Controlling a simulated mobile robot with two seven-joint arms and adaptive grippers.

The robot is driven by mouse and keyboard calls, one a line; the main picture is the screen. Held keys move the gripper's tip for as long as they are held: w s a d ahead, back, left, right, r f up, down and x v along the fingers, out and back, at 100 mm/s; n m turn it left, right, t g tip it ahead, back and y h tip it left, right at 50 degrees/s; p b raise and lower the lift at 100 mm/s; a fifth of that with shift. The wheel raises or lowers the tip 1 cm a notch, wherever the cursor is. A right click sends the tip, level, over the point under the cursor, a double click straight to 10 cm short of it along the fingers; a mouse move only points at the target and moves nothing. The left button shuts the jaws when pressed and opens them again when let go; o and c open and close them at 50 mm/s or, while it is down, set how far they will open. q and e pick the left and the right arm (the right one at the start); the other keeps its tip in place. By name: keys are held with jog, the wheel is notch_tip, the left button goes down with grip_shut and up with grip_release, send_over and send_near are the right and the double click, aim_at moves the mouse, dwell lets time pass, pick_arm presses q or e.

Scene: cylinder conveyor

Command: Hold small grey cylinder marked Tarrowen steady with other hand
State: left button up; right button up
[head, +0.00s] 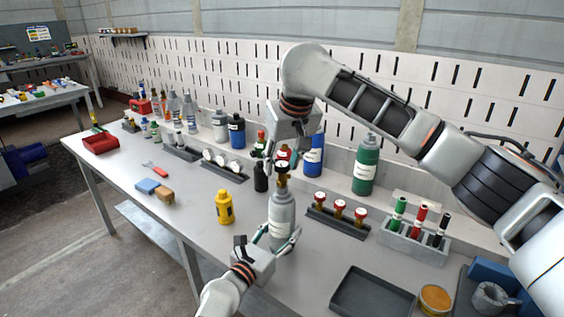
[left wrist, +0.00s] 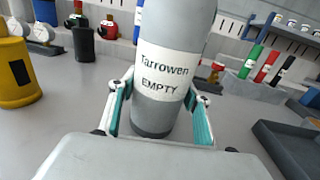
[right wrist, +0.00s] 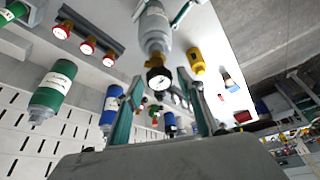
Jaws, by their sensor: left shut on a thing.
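The small grey cylinder (head: 281,213) stands upright on the bench in the head view. Its white label reads "Tarrowen" and "EMPTY" in the left wrist view (left wrist: 163,75). My left gripper (head: 279,238) is shut around its lower body, one finger on each side. A regulator with a round gauge (right wrist: 158,78) sits on the cylinder's top. My right gripper (right wrist: 160,105) is above the cylinder, its fingers apart on either side of the line to the gauge. It looks open and empty, and the gauge appears beyond the fingertips. The cylinder's base is partly hidden in the head view.
A yellow cylinder (head: 224,207) stands left of the grey one. A rack of red-capped gauges (head: 339,214) and a block of coloured tubes (head: 414,240) are to the right. A dark empty tray (head: 372,292) lies at the front right. Green (head: 366,168) and blue bottles stand behind.

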aim_at(282, 176)
jog(key=shift+m, duration=0.4)
jog(key=m+h, duration=0.1)
jog(key=m, duration=0.1)
jog(key=m+h, duration=0.1)
jog(key=m, duration=0.2)
jog(key=shift+t, duration=0.3)
jog(key=shift+m, duration=0.3)
jog(key=m+h, duration=0.1)
jog(key=m, duration=0.2)
jog(key=shift+a+h, duration=0.1)
jog(key=shift+h, duration=0.2)
jog(key=m+g+h, duration=0.1)
jog(key=m, duration=0.2)
jog(key=shift+f, duration=0.1)
jog(key=shift+f, duration=1.15)
